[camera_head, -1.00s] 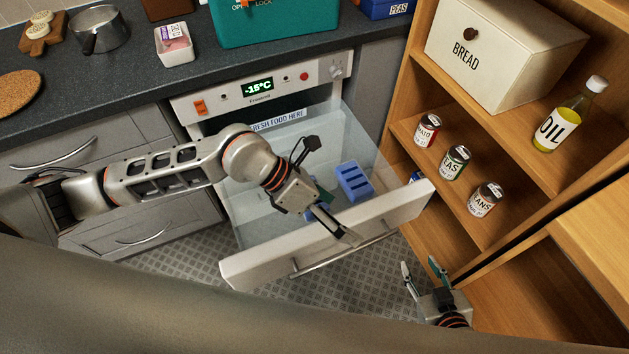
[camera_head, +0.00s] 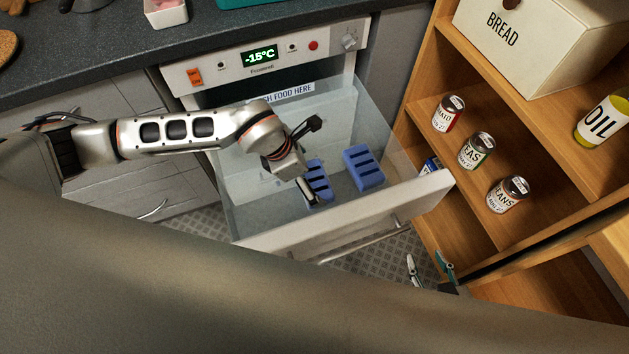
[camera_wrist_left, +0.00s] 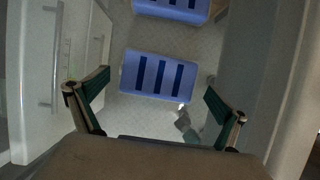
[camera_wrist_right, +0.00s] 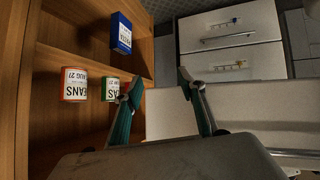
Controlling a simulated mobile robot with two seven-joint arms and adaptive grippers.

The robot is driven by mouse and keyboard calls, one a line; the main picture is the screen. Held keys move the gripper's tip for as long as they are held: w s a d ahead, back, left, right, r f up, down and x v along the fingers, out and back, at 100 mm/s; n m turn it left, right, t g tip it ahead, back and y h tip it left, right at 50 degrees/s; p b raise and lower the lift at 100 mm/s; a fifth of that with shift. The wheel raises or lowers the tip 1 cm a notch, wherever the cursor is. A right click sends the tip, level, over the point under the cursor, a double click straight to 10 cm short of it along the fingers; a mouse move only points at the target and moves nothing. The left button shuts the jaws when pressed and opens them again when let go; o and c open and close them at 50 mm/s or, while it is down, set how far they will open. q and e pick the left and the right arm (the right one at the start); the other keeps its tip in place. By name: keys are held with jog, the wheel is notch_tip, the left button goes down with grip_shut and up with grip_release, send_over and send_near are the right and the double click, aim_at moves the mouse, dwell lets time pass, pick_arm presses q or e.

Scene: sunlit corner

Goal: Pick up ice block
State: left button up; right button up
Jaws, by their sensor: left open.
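Two blue slotted blocks lie on the floor of the open freezer drawer (camera_head: 345,225). In the head view the right block (camera_head: 364,168) is in plain sight. The left block (camera_head: 318,181) is partly hidden by my left gripper (camera_head: 308,192). In the left wrist view one block (camera_wrist_left: 158,76) lies ahead between the open fingers of my left gripper (camera_wrist_left: 155,108), and the other (camera_wrist_left: 172,8) is cut off at the top edge. The left gripper is empty. My right gripper (camera_head: 430,268) is open and empty, low near the shelf unit, also in the right wrist view (camera_wrist_right: 160,82).
The drawer has clear side walls and a white front. A freezer panel (camera_head: 262,58) reads -15°C. A wooden shelf (camera_head: 470,175) on the right holds several cans, a bread box (camera_head: 540,40) and an oil bottle (camera_head: 603,118). A blue box (camera_wrist_right: 121,33) stands on the shelf.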

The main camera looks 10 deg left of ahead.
aim_at(314, 180)
pick_arm(q)
jog(key=x, duration=0.2)
jog(key=shift+f, duration=0.4)
jog(key=shift+w+d+f, duration=0.1)
jog(key=shift+f, duration=0.05)
jog(key=c, duration=1.3)
jog(key=shift+o, duration=0.2)
pick_arm(e)
jog(key=shift+w+f, duration=0.2)
jog(key=shift+w, duration=0.1)
pick_arm(q)
jog(key=shift+w, duration=0.1)
